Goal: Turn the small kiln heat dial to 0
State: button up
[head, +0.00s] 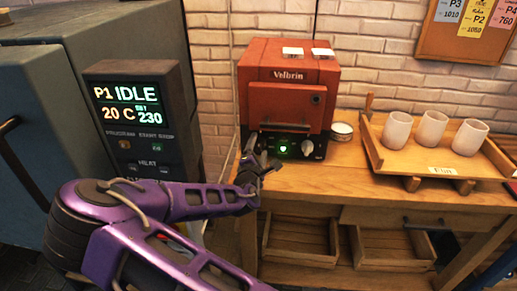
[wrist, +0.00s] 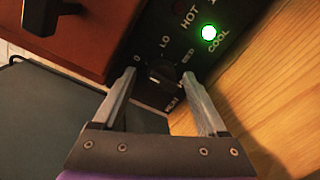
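The small kiln (head: 280,84) is a red box marked "Velbrin" on the wooden bench. Its black heat dial (wrist: 162,74) shows in the wrist view, with labels 0, LO, MED and another, partly blocked label around it. I cannot tell for sure which label the dial points to. My gripper (wrist: 159,78) is open, with one finger on each side of the dial and gaps visible beside it. In the head view my gripper (head: 257,167) is at the left of the kiln's control panel and covers the dial area.
A green light (wrist: 208,32) marked COOL glows beside the dial. A silver knob (head: 307,147) is right of it on the panel. A tray (head: 447,175) with white cups stands on the bench (head: 340,187). A grey kiln (head: 60,90) with an IDLE display stands left.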

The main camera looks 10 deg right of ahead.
jog(key=shift+s+f, duration=0.1)
jog(key=shift+s+a, duration=0.2)
jog(key=shift+s, duration=0.05)
jog(key=v, duration=1.6)
jog(key=shift+s+a+p, duration=0.15)
jog(key=shift+s+p, duration=0.15)
